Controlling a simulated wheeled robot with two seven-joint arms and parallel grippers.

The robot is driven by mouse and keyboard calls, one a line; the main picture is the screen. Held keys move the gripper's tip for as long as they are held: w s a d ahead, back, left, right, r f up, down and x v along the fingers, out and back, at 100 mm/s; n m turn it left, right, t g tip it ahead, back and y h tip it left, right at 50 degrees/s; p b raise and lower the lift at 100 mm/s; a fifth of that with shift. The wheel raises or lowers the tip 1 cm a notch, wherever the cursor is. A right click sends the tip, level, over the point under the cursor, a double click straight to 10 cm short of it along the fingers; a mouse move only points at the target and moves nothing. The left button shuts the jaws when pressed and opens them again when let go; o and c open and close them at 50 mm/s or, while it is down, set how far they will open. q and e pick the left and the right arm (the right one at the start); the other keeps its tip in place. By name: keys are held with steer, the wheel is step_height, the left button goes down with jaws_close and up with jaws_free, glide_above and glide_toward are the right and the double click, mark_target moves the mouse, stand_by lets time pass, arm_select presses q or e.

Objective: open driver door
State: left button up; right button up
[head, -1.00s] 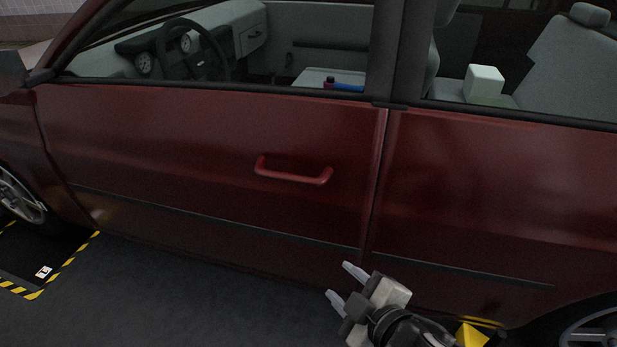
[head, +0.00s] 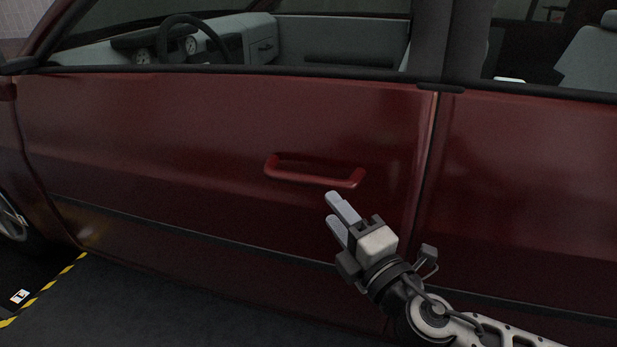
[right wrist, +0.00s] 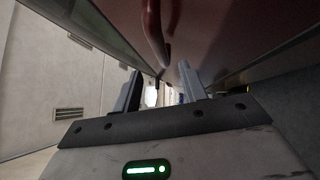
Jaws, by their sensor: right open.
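The red driver door (head: 160,140) fills the middle of the head view and lies shut, flush with the panel to its right. Its red bar handle (head: 315,179) stands out near the door's rear edge. My right gripper (head: 335,211) is open and empty, just below the handle's right half, with its fingers pointing up toward it and apart from it in the picture. In the right wrist view the handle (right wrist: 157,35) shows above and between the two fingers (right wrist: 162,90). My left gripper is not in view.
The rear body panel (head: 530,190) continues to the right of a vertical seam. A dark trim strip (head: 200,232) runs low along the door. The front wheel (head: 12,215) is at the left edge, near yellow-black floor tape (head: 45,290). Dark floor below the door is clear.

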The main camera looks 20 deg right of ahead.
mark_target(313, 186)
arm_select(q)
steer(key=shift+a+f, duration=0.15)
arm_select(e)
steer(key=x, duration=0.9)
steer(key=shift+w+a, duration=0.15)
steer(key=shift+w, duration=0.25)
steer(key=shift+c, duration=0.2)
